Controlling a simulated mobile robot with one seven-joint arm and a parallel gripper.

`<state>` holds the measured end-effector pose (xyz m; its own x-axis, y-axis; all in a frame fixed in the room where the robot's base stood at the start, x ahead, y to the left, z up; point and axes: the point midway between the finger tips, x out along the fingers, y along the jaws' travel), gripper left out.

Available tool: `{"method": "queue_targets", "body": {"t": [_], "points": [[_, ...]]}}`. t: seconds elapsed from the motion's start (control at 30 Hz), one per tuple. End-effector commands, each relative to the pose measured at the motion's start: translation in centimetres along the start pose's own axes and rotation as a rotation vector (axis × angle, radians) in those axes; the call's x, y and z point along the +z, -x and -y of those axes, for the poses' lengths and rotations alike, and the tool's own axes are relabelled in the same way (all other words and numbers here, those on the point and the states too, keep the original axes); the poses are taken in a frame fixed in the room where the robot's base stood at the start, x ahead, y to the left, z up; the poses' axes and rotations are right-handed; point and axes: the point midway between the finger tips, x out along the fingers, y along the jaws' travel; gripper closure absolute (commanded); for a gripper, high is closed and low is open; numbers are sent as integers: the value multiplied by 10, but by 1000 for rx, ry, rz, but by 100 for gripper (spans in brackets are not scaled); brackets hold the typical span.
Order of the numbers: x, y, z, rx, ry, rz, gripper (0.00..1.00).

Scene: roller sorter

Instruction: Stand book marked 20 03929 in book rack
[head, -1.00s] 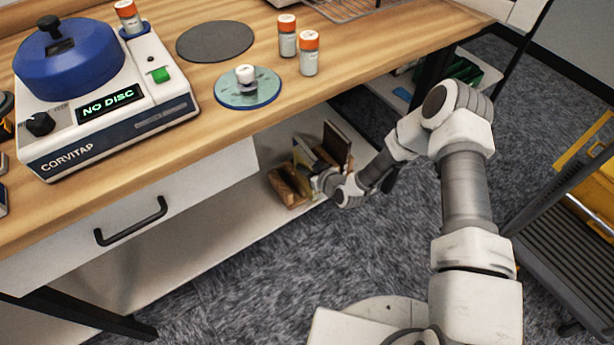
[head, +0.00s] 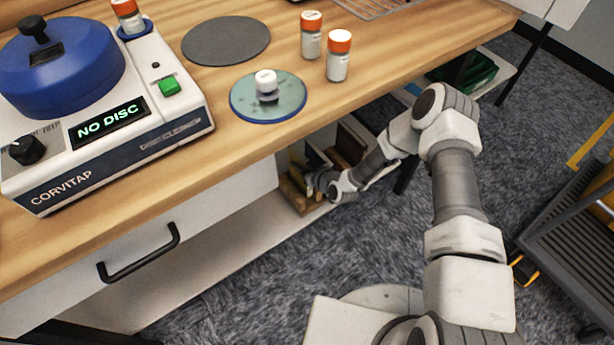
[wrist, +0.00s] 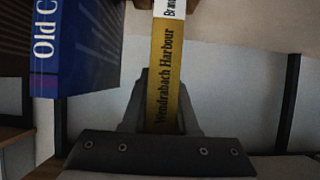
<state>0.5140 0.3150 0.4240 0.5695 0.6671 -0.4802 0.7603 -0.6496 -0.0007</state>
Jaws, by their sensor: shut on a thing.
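In the wrist view my gripper (wrist: 162,112) is shut on a yellow book (wrist: 168,70) with a white upper band. Its spine reads "Wendrabach Harbour"; the number 20 03929 is not legible in either view. A blue book (wrist: 75,45) with "Old C…" on its spine stands to its left, with a gap between them. In the head view my gripper (head: 317,183) is small and low at the shelf under the bench, beside a wooden book rack (head: 303,204). My wrist and the bench partly hide the rack and books, so I cannot tell whether the held book is seated.
The bench top (head: 215,165) overhangs the lower shelf (head: 210,255) and limits room above my arm. A drawer with a black handle (head: 140,255) is to the left. A brown book or panel (head: 349,148) stands behind my gripper. A yellow-and-grey cart (head: 570,220) is at right.

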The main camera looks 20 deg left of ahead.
Motion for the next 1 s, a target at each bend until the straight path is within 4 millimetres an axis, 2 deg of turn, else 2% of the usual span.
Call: {"method": "queue_targets", "body": {"t": [0.03, 0.27, 0.47, 0.87, 0.9, 1.0], "points": [[10, -6, 0, 0, 0, -2, 100], [25, -14, 0, 0, 1, -2, 100], [50, -28, 0, 1, 0, -2, 100], [53, -30, 0, 0, 1, -2, 100], [53, -30, 0, 0, 1, -1, 66], [53, -30, 0, 0, 1, -1, 48]]}}
